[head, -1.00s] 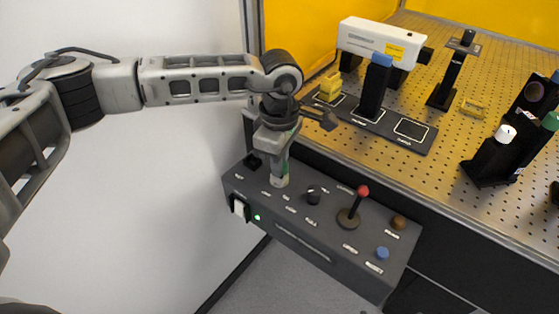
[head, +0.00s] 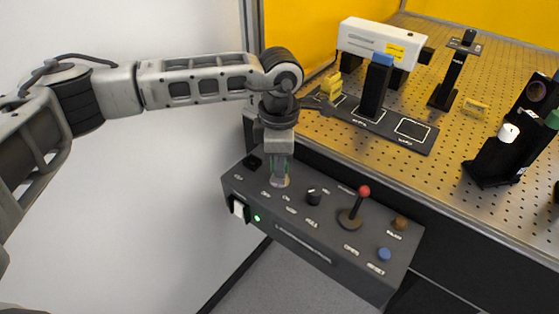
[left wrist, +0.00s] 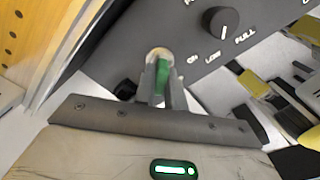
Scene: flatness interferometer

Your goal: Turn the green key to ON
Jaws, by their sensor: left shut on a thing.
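The green key (left wrist: 161,78) stands in a round pale lock on the dark control box (head: 326,245). My left gripper (left wrist: 160,88) is shut on the green key, with its fingers on either side of the key. In the head view my left gripper (head: 279,172) points down at the box's upper left, and its fingers mostly hide the key. An ON label shows beside the lock in the left wrist view. My right gripper is not in view.
A black knob (head: 314,196), a red-tipped lever (head: 357,204), a brown button (head: 399,223) and a blue button (head: 383,254) are on the same box. A lit white switch (head: 239,209) is on its front. The perforated optical table (head: 455,160) with mounts stands behind.

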